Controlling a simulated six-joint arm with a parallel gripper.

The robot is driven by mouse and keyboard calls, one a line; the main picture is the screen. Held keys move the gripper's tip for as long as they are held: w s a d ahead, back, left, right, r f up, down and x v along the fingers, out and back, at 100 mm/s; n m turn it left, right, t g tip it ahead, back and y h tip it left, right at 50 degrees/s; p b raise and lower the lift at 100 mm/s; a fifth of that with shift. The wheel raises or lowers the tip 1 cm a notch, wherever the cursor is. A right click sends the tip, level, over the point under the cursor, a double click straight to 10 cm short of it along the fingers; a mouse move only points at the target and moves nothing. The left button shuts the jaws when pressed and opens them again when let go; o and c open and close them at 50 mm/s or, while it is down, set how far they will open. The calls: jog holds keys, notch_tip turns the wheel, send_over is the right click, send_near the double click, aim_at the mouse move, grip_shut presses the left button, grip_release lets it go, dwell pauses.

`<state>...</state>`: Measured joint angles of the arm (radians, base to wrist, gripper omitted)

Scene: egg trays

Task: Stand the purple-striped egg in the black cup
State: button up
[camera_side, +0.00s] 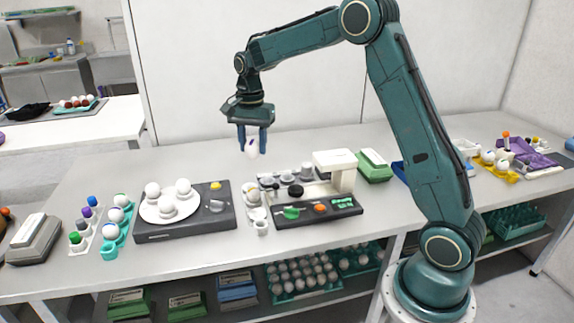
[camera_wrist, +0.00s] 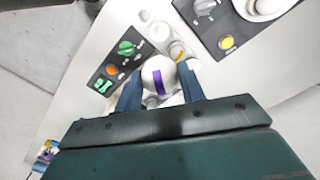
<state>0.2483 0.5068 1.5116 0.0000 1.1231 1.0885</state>
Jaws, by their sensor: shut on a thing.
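The purple-striped egg (camera_side: 252,148) is white with a purple band. My gripper (camera_side: 252,141) is shut on it and holds it in the air above the table, left of the small machine. In the wrist view the egg (camera_wrist: 157,82) sits between the two blue fingers of my gripper (camera_wrist: 158,74), its purple stripe facing the camera. A small dark round item (camera_side: 295,190) on the table may be the black cup; it is too small to be sure. In the wrist view no black cup can be made out, and the egg and gripper hide the area behind them.
A dark unit (camera_side: 185,228) with a white plate of several eggs stands left. A white machine (camera_side: 334,160) with a dark control panel (camera_side: 345,207) stands right. Small pale cups lie between them. Racks of coloured items (camera_side: 116,228) are at far left. Bare table lies behind.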

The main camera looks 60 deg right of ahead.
dwell(0.4)
jog(key=s+d+f, duration=0.2)
jog(key=d+f, duration=0.3)
jog(key=d, duration=0.2)
jog(key=s+d+f, duration=0.2)
jog(key=d+f, duration=0.4)
jog(key=d, duration=0.2)
jog(key=shift+s, duration=0.4)
jog(key=shift+f, duration=0.1)
jog(key=shift+f, duration=3)
jog(key=shift+f, duration=0.55)
jog(key=o, duration=0.8)
jog(key=shift+c, duration=0.2)
